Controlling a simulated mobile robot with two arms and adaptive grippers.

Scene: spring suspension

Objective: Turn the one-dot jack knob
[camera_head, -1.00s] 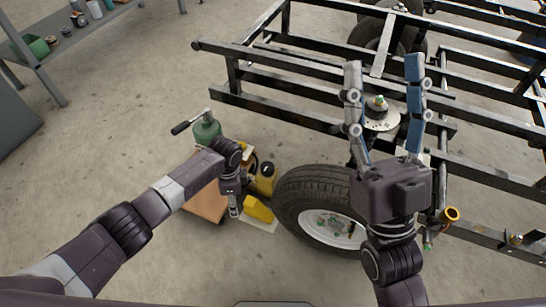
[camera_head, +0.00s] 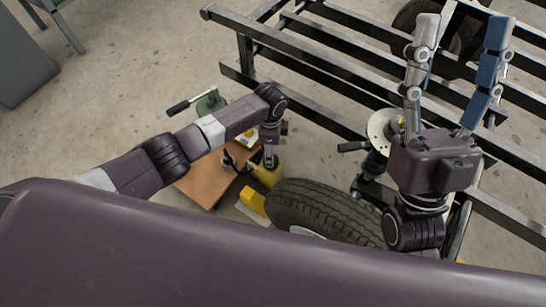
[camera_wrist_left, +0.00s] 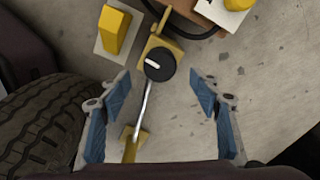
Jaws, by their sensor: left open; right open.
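A black round knob (camera_wrist_left: 160,65) with one white mark sits on a yellow jack body (camera_wrist_left: 158,45) in the left wrist view. Dots on it are too small to tell. A silver rod (camera_wrist_left: 144,110) runs down from it to a yellow foot. My left gripper (camera_wrist_left: 160,88) is open, its blue-padded fingers on either side of the rod, apart from the knob. In the head view the yellow jack (camera_head: 268,172) stands beside the tire, partly hidden by my left gripper (camera_head: 268,150). My right gripper (camera_head: 458,75) is open and empty above the frame.
The tire (camera_head: 320,207) lies close right of the jack. A yellow wedge (camera_head: 252,200) and brown board (camera_head: 205,182) are beside it. A green device (camera_head: 210,103) with a black handle stands behind. The black metal frame (camera_head: 300,60) fills the back right.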

